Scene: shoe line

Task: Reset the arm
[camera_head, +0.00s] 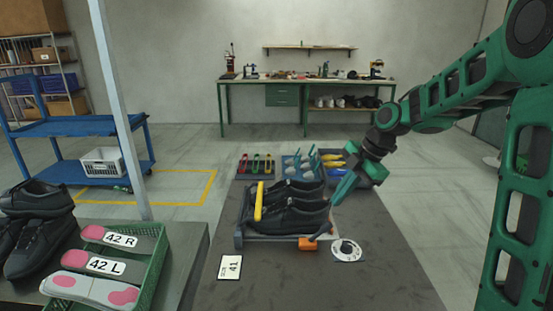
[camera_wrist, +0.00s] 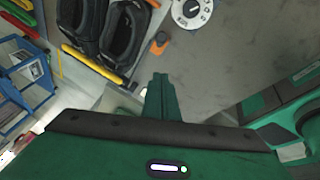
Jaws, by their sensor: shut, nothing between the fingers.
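My green arm comes in from the right in the head view and bends down over the table. My gripper (camera_head: 346,187) is at the right side of the black shoes (camera_head: 285,212), close to them; whether it touches them I cannot tell. In the wrist view my gripper (camera_wrist: 161,82) shows its fingers together with nothing between them.
The dark table (camera_head: 385,280) has free room at the front right. A white dial disc (camera_head: 347,250) and a "41" card (camera_head: 230,267) lie on it. A green crate (camera_head: 153,268) of insoles is at the left, beside a post (camera_head: 122,110).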

